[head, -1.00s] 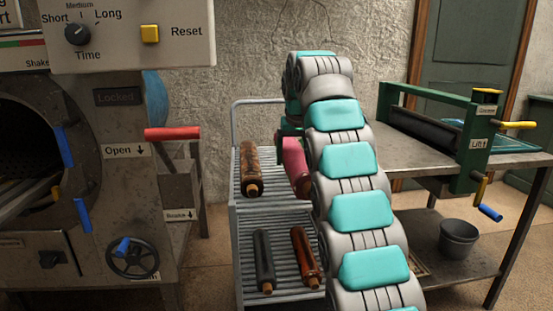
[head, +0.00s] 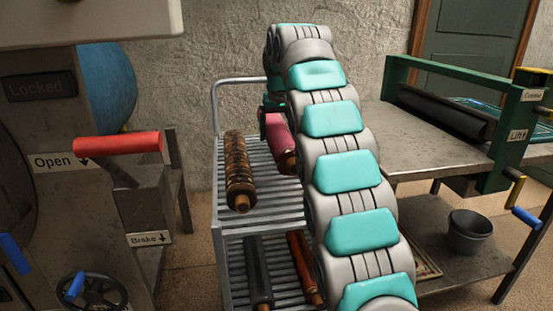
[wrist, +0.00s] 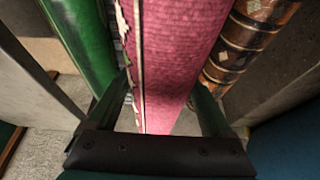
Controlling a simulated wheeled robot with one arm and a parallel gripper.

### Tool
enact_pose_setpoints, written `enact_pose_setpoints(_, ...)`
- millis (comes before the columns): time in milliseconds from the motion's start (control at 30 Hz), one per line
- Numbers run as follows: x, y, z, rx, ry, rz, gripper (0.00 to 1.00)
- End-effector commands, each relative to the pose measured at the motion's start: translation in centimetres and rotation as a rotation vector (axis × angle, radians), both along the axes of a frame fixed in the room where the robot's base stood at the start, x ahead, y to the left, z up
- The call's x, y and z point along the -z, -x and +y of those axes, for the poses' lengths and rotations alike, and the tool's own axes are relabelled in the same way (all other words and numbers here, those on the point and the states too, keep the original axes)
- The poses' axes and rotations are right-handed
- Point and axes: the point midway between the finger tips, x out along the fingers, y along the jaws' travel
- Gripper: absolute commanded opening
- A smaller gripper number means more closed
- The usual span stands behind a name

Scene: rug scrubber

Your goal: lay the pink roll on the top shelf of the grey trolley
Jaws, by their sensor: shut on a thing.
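The pink roll (head: 276,134) is by the right side of the grey trolley (head: 220,225), partly hidden behind my arm in the head view. In the wrist view the pink roll (wrist: 172,45) runs between the two fingers of my gripper (wrist: 164,92), which is shut on it. The head view hides most of my gripper. The pink roll's near end appears over the right part of the trolley's top shelf (head: 218,165). I cannot tell whether it touches the shelf. A brown patterned roll (head: 239,172) lies on that shelf to its left.
A dark roll (head: 258,272) and a reddish-brown roll (head: 303,268) lie on the trolley's lower shelf. A metal table (head: 390,145) with a green-framed device stands right. A machine with a red lever (head: 117,143) stands left. A green cylinder (wrist: 82,40) is beside the pink roll.

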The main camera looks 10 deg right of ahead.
Motion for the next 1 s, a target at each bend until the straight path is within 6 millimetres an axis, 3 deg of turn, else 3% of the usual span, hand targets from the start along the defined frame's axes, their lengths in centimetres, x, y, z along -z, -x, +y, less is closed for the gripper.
enact_pose_setpoints(400, 3.5, 0.1, 0.0, 0.001, 0.001, 0.003, 0.0)
enact_pose_setpoints(767, 4.7, 0.1, 0.0, 0.0, 0.001, -0.002, 0.0)
enact_pose_setpoints(1000, 7.1, 0.1, 0.0, 0.0, 0.001, 0.001, 0.0)
